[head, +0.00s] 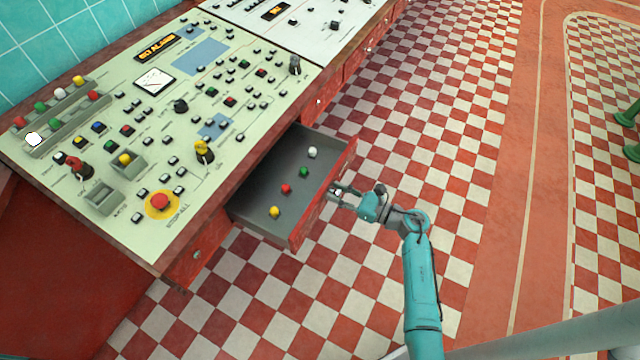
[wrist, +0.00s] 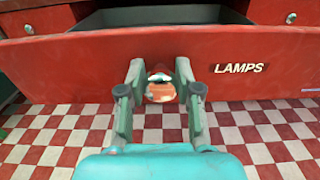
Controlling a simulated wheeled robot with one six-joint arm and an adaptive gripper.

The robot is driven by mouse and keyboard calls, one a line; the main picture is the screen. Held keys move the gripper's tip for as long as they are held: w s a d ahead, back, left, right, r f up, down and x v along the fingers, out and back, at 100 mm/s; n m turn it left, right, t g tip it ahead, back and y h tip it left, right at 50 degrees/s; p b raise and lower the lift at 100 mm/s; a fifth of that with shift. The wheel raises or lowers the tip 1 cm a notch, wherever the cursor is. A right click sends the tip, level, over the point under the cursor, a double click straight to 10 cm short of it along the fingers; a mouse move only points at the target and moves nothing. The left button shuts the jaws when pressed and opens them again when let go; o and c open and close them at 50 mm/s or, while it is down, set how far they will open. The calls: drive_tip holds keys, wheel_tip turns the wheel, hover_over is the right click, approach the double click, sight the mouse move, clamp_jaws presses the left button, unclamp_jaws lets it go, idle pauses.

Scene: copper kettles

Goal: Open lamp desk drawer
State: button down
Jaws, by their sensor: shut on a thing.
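The lamp drawer (head: 268,190) is pulled well out of the desk in the head view. Its grey inside holds several small lamps: a white one (head: 312,152), a green one (head: 304,172), a red one (head: 286,188) and a yellow one (head: 274,211). In the wrist view its red front (wrist: 60,58) bears the word LAMPS. My gripper (head: 338,193) is at the middle of the drawer front. In the wrist view its fingers (wrist: 160,78) are shut on the round drawer knob (wrist: 160,91), which shows between them.
The desk (head: 130,226) carries a pale control panel with buttons, knobs and a red stop button (head: 159,202). Other closed drawers lie on both sides, one at the near left (head: 197,254). The checkered floor (head: 440,110) to the right is clear. Green legs (head: 630,115) stand at the far right edge.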

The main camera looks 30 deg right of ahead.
drive_tip(key=shift+v, duration=1.7)
drive_tip(key=c, duration=0.8)
unclamp_jaws()
drive_tip(key=v, duration=1.2)
